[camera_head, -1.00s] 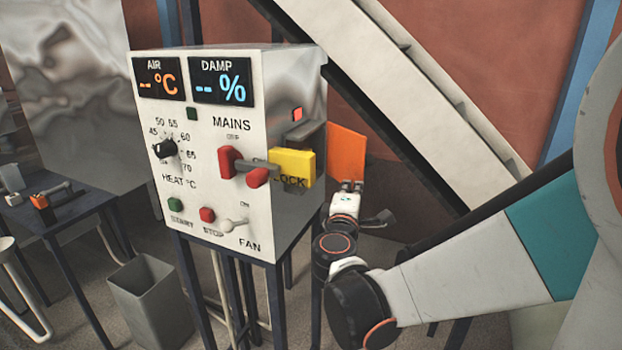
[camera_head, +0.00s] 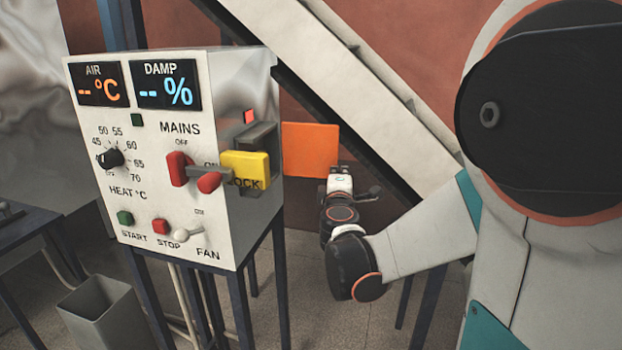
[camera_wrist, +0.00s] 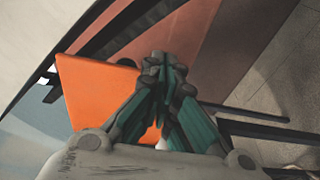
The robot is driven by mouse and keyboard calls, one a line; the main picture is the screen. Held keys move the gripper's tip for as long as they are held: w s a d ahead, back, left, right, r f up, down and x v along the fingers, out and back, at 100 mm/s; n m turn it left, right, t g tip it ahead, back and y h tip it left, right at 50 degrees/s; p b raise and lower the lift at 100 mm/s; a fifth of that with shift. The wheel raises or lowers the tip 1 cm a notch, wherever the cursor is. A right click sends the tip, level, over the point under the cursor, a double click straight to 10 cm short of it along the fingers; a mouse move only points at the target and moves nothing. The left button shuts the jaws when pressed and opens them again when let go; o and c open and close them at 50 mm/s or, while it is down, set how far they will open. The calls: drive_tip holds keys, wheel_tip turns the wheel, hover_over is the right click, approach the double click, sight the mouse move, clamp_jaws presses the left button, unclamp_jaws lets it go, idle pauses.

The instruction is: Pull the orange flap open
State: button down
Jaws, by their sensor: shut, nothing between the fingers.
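The orange flap (camera_head: 308,152) is a flat square panel just right of the control box (camera_head: 180,215), standing out to the side with its broad face toward the head camera. Its left edge meets the box's outline; the hinge is not visible. My gripper (camera_head: 340,169) is at the flap's lower right corner, shut and empty. In the wrist view the flap (camera_wrist: 95,92) lies left of and partly behind the fingers of my gripper (camera_wrist: 164,68). I cannot tell whether they touch it.
A pale slanted beam (camera_head: 335,85) passes behind the flap. A grey bin (camera_head: 100,310) stands at lower left. Floor shows below my gripper.

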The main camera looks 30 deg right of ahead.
drive_tip(key=shift+w+d, duration=0.15)
drive_tip(key=shift+d, duration=0.1)
idle(0.4)
drive_tip(key=v, duration=0.7)
drive_tip(key=shift+s+a, duration=0.2)
drive_tip(key=shift+s, duration=0.1)
